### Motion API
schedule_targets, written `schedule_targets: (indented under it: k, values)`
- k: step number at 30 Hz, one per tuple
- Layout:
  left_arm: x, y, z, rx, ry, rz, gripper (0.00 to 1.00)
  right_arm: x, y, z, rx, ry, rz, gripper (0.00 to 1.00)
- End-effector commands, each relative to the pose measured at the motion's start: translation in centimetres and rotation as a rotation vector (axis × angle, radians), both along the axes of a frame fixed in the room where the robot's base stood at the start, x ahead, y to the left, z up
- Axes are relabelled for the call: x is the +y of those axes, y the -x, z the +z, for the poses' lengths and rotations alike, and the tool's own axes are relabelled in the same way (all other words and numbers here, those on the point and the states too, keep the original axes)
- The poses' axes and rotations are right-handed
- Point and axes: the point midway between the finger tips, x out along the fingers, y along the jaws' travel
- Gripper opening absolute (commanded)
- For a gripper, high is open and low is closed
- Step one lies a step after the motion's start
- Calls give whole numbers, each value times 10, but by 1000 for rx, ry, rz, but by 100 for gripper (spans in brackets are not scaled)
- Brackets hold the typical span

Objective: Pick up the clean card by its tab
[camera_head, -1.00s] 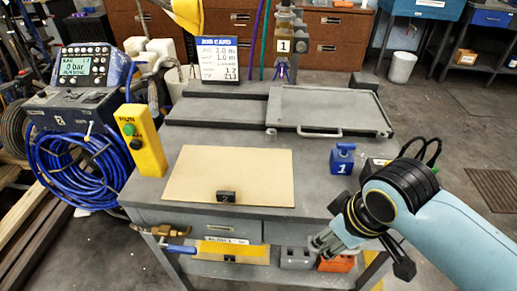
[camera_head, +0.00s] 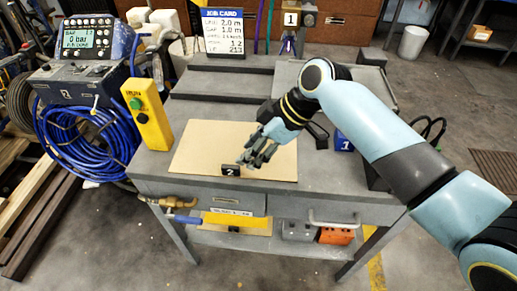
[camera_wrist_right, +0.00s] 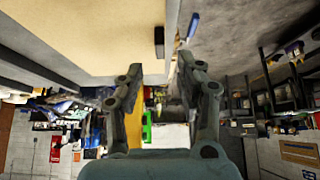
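The clean card (camera_head: 205,147) is a plain tan sheet lying flat on the grey bench. Its small black tab (camera_head: 230,170) is at the front edge; the tab also shows in the right wrist view (camera_wrist_right: 158,42), beyond the fingertips. My right gripper (camera_head: 257,158) is over the front right part of the card, just right of the tab. In the right wrist view its two fingers (camera_wrist_right: 160,75) stand apart with nothing between them, and the tab appears clear of them. My left gripper is out of view.
A yellow button box (camera_head: 150,115) stands left of the card. A blue block (camera_head: 343,141) sits right of the card, partly behind my arm. The job card sign (camera_head: 223,32) stands at the back. A lower shelf holds another tan sheet (camera_head: 235,242) and an orange block (camera_head: 336,236).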

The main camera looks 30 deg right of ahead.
Motion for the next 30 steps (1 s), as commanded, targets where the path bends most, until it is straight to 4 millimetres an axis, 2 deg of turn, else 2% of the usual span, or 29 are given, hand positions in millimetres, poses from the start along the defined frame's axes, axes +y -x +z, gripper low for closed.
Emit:
schedule_targets:
  k: [1, 7, 18, 30]
  values:
    - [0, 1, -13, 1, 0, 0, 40, 4, -3, -12, 0, -3, 0, 37]
    - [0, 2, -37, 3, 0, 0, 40, 17, -10, -33, 2, -2, -1, 37]
    - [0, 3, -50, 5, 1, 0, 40, 32, -20, -56, 1, -1, -2, 37]
    - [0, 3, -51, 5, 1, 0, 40, 33, -21, -57, 0, 0, -1, 37]
